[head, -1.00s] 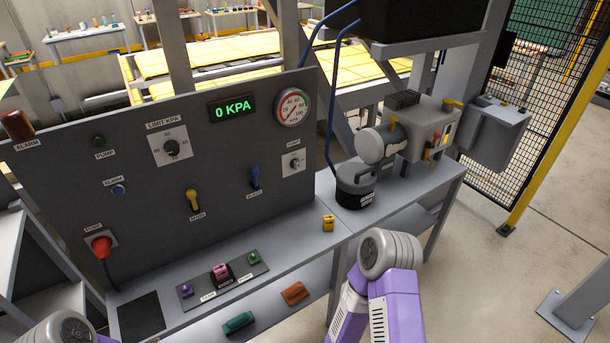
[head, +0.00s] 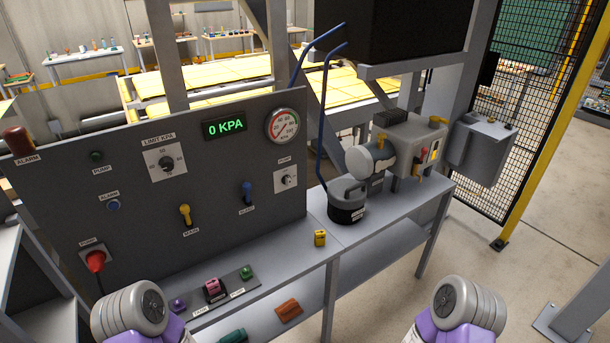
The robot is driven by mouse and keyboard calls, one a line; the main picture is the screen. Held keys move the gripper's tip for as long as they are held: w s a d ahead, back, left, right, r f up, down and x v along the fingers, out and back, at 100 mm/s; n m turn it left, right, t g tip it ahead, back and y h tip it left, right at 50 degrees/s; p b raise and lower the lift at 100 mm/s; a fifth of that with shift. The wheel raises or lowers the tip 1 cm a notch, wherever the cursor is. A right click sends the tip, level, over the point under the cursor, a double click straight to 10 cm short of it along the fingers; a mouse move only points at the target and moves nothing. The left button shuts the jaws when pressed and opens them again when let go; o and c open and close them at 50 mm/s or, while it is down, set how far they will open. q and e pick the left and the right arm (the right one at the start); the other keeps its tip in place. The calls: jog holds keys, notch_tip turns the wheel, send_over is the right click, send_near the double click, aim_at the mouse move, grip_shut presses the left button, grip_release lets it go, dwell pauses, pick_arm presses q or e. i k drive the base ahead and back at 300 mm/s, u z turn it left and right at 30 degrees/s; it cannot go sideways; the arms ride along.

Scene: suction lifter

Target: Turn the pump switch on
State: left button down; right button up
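The pump switch (head: 287,178) is a small round knob on a white plate labelled PUMP. It sits at the right end of the grey control panel (head: 60,210), below the pressure gauge (head: 282,126). Its exact setting is too small to read surely. The green display (head: 225,127) reads 0 KPA. The green pump lamp (head: 97,156) on the left of the panel looks dark. Purple and grey links of my two arms show at the bottom, well apart from the switch. Both grippers are out of view.
A yellow lever (head: 185,214), a blue lever (head: 247,193) and a limit dial (head: 165,161) are on the panel. A filter canister (head: 347,202) and pump unit (head: 413,145) stand on the bench, right of the panel.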

aim_at(286, 180)
jog(key=i, duration=0.4)
jog(key=u, duration=0.8)
